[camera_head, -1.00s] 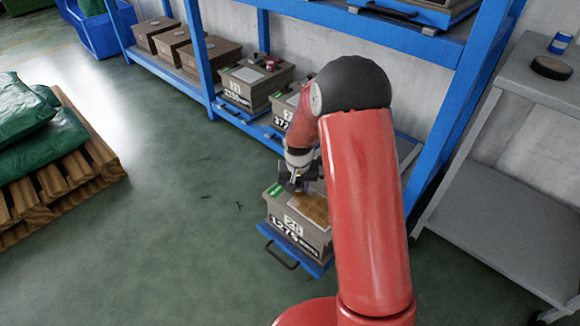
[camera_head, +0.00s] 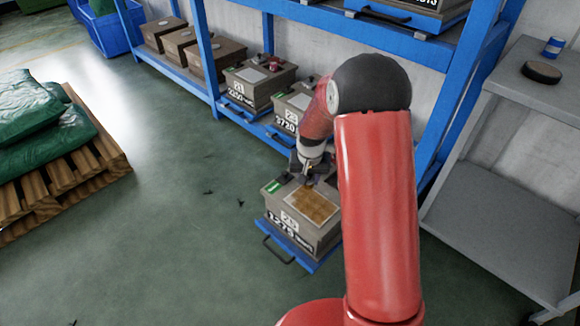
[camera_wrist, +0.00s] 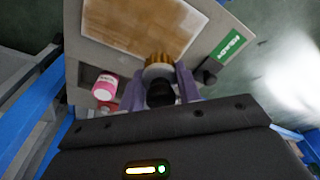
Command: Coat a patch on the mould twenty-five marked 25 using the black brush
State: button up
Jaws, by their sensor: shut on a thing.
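My gripper (camera_wrist: 160,92) is shut on the black brush (camera_wrist: 161,95), whose tan bristles point toward the mould's top. The bristles lie at the near edge of a brown coated patch (camera_wrist: 150,22) in the wrist view; I cannot tell whether they touch. In the head view the gripper (camera_head: 308,178) is over the back of the grey-brown mould (camera_head: 268,223). The brown patch (camera_head: 312,206) shows in front of it, with a few lighter lines. The mould's number plate (camera_head: 290,218) is too small to read surely.
The mould sits on a pulled-out blue tray (camera_head: 270,243). A pink-and-white jar (camera_wrist: 106,87) and a black knob (camera_wrist: 207,72) stand on its top. Other moulds (camera_head: 262,88) fill the blue rack behind. A grey bench (camera_head: 545,92) is right; a loaded pallet (camera_head: 108,150) is left.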

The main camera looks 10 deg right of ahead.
jog(key=shift+r+p, duration=0.9)
jog(key=shift+r, duration=0.95)
